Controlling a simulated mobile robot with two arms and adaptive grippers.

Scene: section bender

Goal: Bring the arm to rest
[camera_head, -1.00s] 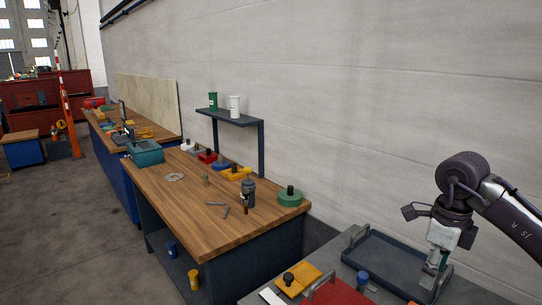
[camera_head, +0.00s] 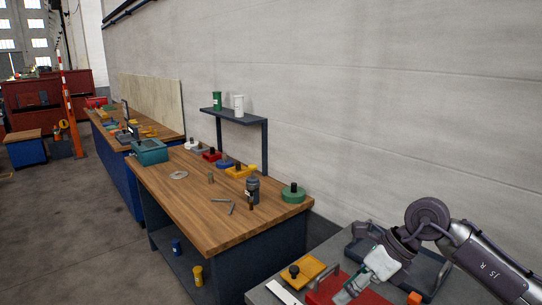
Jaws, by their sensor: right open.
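My right arm (camera_head: 485,260) comes in from the right, dark with light grey links. Its gripper (camera_head: 350,290) is open and points down and to the left. It hangs above a red plate with a grey handle (camera_head: 322,290) at the lower right and covers part of it. I cannot tell whether the fingers touch anything. My left gripper is not in view.
A dark tray (camera_head: 432,262) lies behind the right gripper, partly hidden by the arm. A yellow block with a black knob (camera_head: 300,272) is left of it. A wooden workbench (camera_head: 190,205) carries several small parts. The plain wall (camera_head: 380,100) is behind.

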